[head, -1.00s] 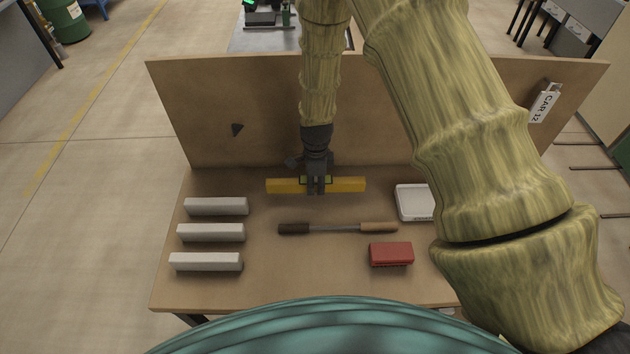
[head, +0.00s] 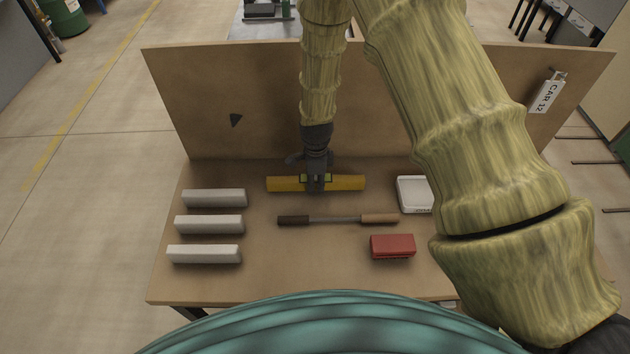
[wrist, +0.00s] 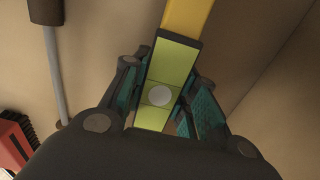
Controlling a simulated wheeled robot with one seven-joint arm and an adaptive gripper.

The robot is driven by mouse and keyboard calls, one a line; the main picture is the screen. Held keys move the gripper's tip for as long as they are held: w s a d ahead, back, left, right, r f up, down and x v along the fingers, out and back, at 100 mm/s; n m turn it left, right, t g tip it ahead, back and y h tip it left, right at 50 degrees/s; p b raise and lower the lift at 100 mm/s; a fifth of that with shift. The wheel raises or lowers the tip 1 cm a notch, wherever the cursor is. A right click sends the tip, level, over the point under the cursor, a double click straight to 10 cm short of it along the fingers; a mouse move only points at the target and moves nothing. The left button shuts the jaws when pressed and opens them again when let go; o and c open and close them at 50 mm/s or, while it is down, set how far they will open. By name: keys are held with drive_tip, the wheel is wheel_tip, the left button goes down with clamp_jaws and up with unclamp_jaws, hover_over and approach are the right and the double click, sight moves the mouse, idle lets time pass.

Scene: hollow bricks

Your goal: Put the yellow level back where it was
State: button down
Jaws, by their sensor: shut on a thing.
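The yellow level (head: 345,183) lies crosswise near the back of the workbench top, in front of the upright back panel. My gripper (head: 316,186) comes down from above onto its middle and is shut on it. In the wrist view the level (wrist: 185,18) runs between my two fingers (wrist: 160,98), with its green middle section and a round pale spot showing. I cannot tell whether its underside touches the bench top.
Several grey hollow bricks (head: 209,224) lie at the left. A dark-and-tan-handled tool (head: 345,220) lies in front of the level. A red brush (head: 392,246) and a white tray (head: 414,194) are at the right. The back panel (head: 230,90) stands close behind the level.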

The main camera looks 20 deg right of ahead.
drive_tip(key=shift+f, duration=0.25)
idle(0.5)
drive_tip(key=c, duration=1.1)
unclamp_jaws()
drive_tip(key=shift+o, duration=0.2)
drive_tip(key=shift+r, duration=6)
drive_tip(key=shift+r, duration=0.1)
